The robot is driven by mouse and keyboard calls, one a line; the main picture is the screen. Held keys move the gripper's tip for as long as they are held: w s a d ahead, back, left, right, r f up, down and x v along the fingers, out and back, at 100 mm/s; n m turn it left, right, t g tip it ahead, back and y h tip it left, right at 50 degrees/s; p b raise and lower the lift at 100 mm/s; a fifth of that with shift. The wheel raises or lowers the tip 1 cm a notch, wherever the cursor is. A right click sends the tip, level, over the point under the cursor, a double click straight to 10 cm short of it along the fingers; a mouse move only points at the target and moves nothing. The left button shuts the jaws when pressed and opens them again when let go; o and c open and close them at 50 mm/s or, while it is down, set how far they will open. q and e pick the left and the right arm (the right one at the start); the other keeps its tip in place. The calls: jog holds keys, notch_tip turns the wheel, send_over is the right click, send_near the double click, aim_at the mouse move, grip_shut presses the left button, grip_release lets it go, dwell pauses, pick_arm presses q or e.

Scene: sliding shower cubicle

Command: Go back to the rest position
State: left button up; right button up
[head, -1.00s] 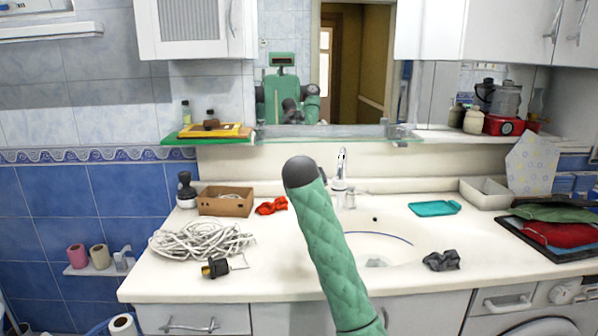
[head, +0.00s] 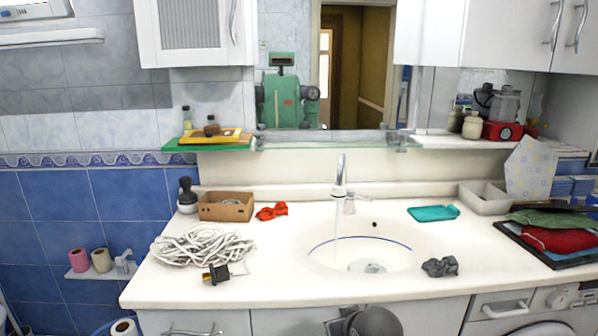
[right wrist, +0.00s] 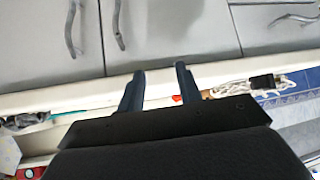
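In the head view my arms are out of the counter area. Only a dark rounded part of my arm shows at the bottom edge. My right gripper (right wrist: 158,82) shows in the right wrist view, with two dark fingers apart and nothing between them. Behind them are grey cabinet fronts (right wrist: 175,35) and the pale counter edge, seen at a tilted angle. My left gripper is in no view. In the head view a chrome tap (head: 340,178) stands behind the round sink (head: 395,250), and a thin stream of water appears to run from it.
The white counter (head: 290,285) holds a coiled white cable (head: 203,246), a cardboard box (head: 226,206), a red cloth (head: 271,211), a teal dish (head: 433,212), a grey crumpled cloth (head: 440,266) and a tray with folded cloths (head: 550,240). Wall cabinets (head: 490,35) hang above.

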jog(key=s+d+f+g, duration=0.1)
jog(key=s+f+g, duration=0.1)
jog(key=s+f, duration=0.5)
jog(key=s+d+f+g+p, duration=0.1)
jog(key=s+f, duration=0.6)
jog(key=s, duration=0.7)
jog(key=s+d+f+g+p, duration=0.1)
jog(key=s+d+f+g, duration=0.1)
jog(key=s+f, duration=0.6)
jog(key=s+g, duration=0.1)
jog(key=s, duration=0.2)
jog(key=shift+d+m+g+h, duration=0.15)
jog(key=shift+m+g+h, duration=0.25)
jog(key=shift+s+f, duration=0.1)
jog(key=shift+s, duration=0.05)
